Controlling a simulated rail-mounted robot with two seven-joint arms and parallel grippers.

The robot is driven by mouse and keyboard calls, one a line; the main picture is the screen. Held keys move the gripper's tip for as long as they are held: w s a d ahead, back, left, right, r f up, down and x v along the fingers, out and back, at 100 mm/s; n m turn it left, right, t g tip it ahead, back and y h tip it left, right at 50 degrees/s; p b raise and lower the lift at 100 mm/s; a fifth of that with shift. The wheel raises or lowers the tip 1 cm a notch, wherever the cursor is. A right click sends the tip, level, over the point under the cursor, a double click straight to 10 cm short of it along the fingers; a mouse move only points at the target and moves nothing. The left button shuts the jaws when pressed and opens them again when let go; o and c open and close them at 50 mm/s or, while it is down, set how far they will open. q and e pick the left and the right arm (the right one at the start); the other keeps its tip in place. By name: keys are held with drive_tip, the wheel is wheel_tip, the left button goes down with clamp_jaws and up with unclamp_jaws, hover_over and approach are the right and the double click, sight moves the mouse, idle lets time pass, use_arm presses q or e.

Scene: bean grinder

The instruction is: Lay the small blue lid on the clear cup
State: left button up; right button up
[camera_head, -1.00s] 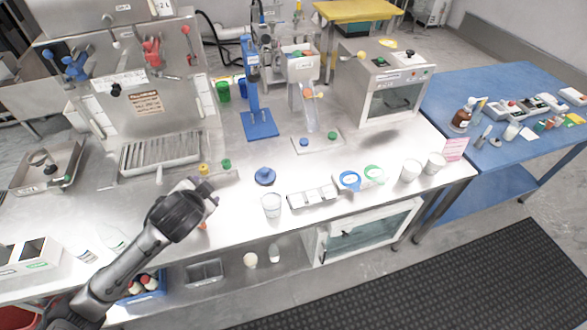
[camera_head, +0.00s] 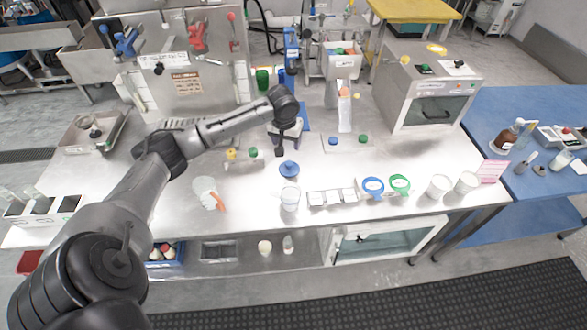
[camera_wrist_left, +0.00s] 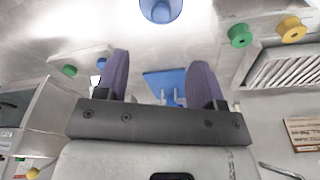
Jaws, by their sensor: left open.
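The small blue lid (camera_head: 289,169) lies on the metal table, knob up, just behind the clear cup (camera_head: 290,200). The cup stands upright near the table's front edge, with no lid on it. My left gripper (camera_head: 288,146) is open and empty, behind and above the lid, apart from it. In the left wrist view, its two purple fingers (camera_wrist_left: 160,62) are spread, and the lid (camera_wrist_left: 160,9) shows at the top edge, partly cut off. My right gripper is not in view.
White compartments (camera_head: 332,197) sit right of the cup, then a blue ring-shaped item (camera_head: 373,187), a green one (camera_head: 400,184) and white cups (camera_head: 438,186). Yellow and green knobs (camera_head: 253,153) stand left of the lid. A blue stand (camera_head: 292,48) rises behind my gripper.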

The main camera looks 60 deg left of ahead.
use_arm(q)
drive_tip(key=b, duration=0.2)
hover_over(289, 163)
drive_tip(key=d, duration=0.1)
drive_tip(key=f, duration=0.8)
drive_tip(key=shift+s+f, duration=0.15)
drive_tip(key=shift+s, duration=0.2)
drive_tip(key=shift+w+a+f+b, duration=0.1)
drive_tip(key=shift+a+f+b, duration=0.1)
drive_tip(key=shift+f, duration=0.65)
drive_tip(key=shift+w+a+f+b, duration=0.1)
drive_tip(key=shift+f+b, duration=0.05)
drive_tip(key=shift+f, duration=0.75)
drive_tip(key=shift+w+a+f+b, duration=0.1)
drive_tip(key=shift+a+f+b, duration=0.1)
drive_tip(key=shift+f, duration=0.65)
drive_tip(key=shift+c, duration=1.4)
drive_tip(key=c, duration=0.7)
drive_tip(key=shift+r, duration=0.15)
